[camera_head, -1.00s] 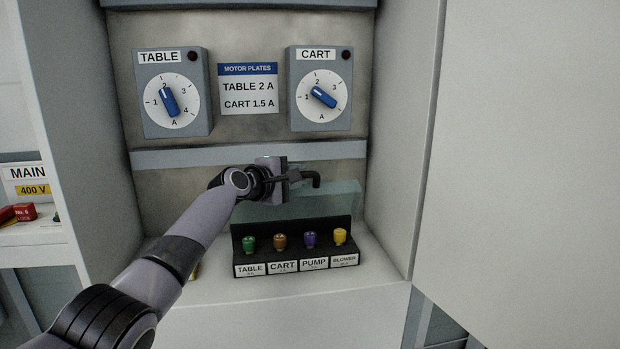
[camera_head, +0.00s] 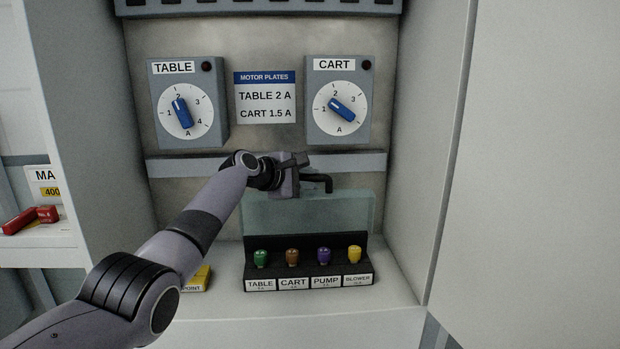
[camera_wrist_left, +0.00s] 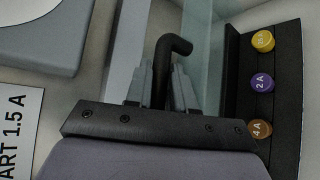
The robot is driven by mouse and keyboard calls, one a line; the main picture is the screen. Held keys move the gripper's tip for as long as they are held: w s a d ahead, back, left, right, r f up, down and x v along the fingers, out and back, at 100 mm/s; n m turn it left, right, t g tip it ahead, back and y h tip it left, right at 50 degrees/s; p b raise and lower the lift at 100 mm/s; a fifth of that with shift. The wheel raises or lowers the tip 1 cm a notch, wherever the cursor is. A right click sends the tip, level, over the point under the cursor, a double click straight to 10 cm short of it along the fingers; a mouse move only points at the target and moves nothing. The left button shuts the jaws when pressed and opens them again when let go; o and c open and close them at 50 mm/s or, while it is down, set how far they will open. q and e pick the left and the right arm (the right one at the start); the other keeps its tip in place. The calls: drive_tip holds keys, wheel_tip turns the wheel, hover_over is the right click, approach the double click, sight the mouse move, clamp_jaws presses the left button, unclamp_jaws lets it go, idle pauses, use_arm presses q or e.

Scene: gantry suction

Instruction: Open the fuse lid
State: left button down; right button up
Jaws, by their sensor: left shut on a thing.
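The fuse lid (camera_head: 300,215) is a clear greenish panel. It stands raised at the back of the black fuse block (camera_head: 306,284), and the coloured fuses in front are uncovered. A black bent handle (camera_head: 328,184) is at the lid's upper edge. My left gripper (camera_head: 303,171) is shut on this handle, above the fuse block. In the left wrist view the black handle (camera_wrist_left: 172,50) passes between the two grey fingers (camera_wrist_left: 160,88), with the lid (camera_wrist_left: 207,50) beside it. My right gripper is not in view.
TABLE dial box (camera_head: 188,101) and CART dial box (camera_head: 339,99) are on the back wall above, with a motor plate sign (camera_head: 265,98) between them. A grey rail (camera_head: 190,166) runs behind my gripper. Cabinet walls close both sides. A yellow item (camera_head: 196,280) lies left of the fuse block.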

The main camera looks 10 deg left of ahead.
use_arm(q)
drive_tip(key=c, duration=1.3)
unclamp_jaws()
drive_tip(key=shift+c, duration=0.2)
drive_tip(key=shift+s, duration=0.1)
drive_tip(key=shift+b+v, duration=0.4)
drive_tip(key=shift+v, duration=0.8)
drive_tip(key=shift+b+v, duration=0.35)
drive_tip(key=shift+v, duration=2)
drive_tip(key=shift+r, duration=0.1)
